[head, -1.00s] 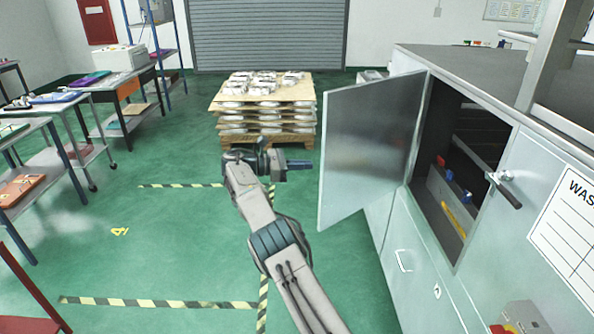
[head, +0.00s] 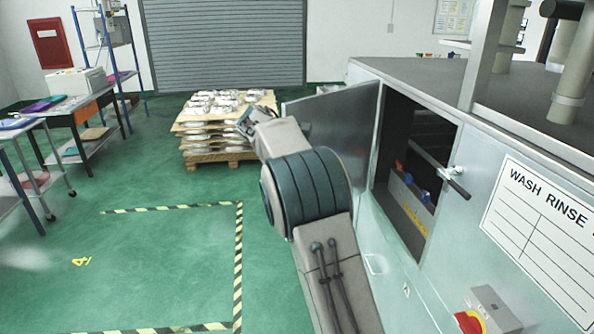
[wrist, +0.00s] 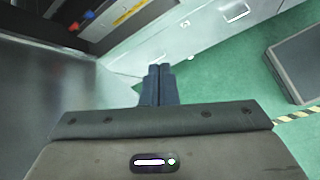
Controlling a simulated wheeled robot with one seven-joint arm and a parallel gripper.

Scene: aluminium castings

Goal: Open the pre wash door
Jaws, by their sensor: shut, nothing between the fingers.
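The pre wash door (head: 342,128) stands swung open at the left end of the grey washing machine (head: 480,215). The opening (head: 412,170) beside it shows a dark inside with red and blue parts. A handle (head: 452,182) sits on the panel right of the opening. In the wrist view, the door's metal face (wrist: 70,85) fills the left side, close to my gripper (wrist: 158,70). Its two fingers are together with nothing between them. In the head view my arm covers part of the door and hides the fingers.
A pallet stack of castings (head: 217,130) stands behind my arm. A red and yellow switch box (head: 490,312) sticks out from the machine front. Tables (head: 75,105) line the left. The green floor (head: 165,255) between is clear.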

